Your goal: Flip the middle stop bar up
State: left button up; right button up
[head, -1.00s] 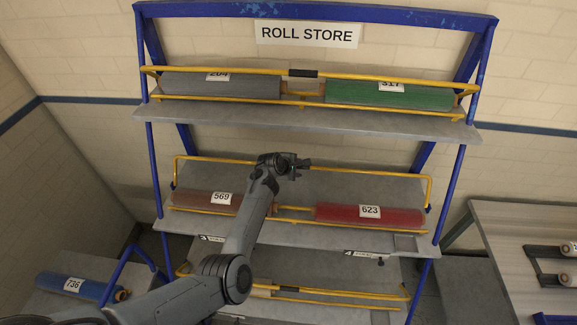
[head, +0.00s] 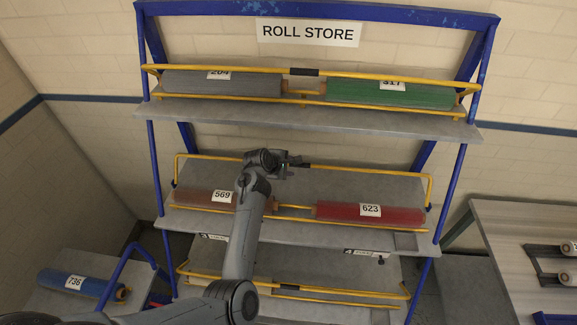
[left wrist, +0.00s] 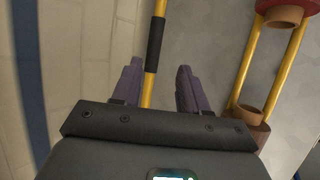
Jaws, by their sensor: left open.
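The middle stop bar (head: 367,170) is a yellow bar of the middle shelf. It stands raised above and behind the rolls, its side legs upright. Its black grip sleeve shows in the left wrist view (left wrist: 155,45). My left gripper (head: 298,161) is at the middle of this bar, beside the sleeve. In the left wrist view its two open fingers (left wrist: 158,85) lie either side of the bar's line, nearer on the left. I cannot tell the depth gap between fingers and bar. My right gripper is not in view.
A brown roll 569 (head: 195,197) and a red roll 623 (head: 385,215) lie on the middle shelf (head: 320,235). The upper shelf (head: 230,109) with a green roll (head: 365,95) is above. A blue roll (head: 90,287) lies at lower left. A table (head: 510,240) stands right.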

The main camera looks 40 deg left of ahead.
pick_arm(q)
jog(key=shift+s, duration=0.1)
jog(key=s+m, duration=0.1)
jog(key=s, duration=0.1)
jog(key=s+m+p, duration=0.1)
jog(key=s+m, duration=0.1)
jog(key=s+a+m+g+y+p, duration=0.1)
jog(key=s, duration=0.2)
jog(key=shift+f+m, duration=0.25)
jog(key=shift+m, duration=0.05)
jog(key=s+d+r+m+g+p, duration=0.2)
jog(key=s+d+m, duration=0.5)
jog(key=s, duration=0.4)
jog(key=s+d+r+m+g+h+p, duration=0.1)
jog(key=s+d+m+p, duration=0.1)
jog(key=s+d+m, duration=0.7)
jog(key=s+d+r+m+g+p, duration=0.15)
jog(key=s+d+m, duration=0.3)
jog(key=s, duration=0.85)
notch_tip(320, 180, down, 59)
jog(key=b, duration=5.9)
jog(key=shift+w+d+r, duration=0.15)
jog(key=shift+w+d, duration=0.1)
jog(key=shift+d, duration=0.1)
jog(key=shift+r, duration=0.25)
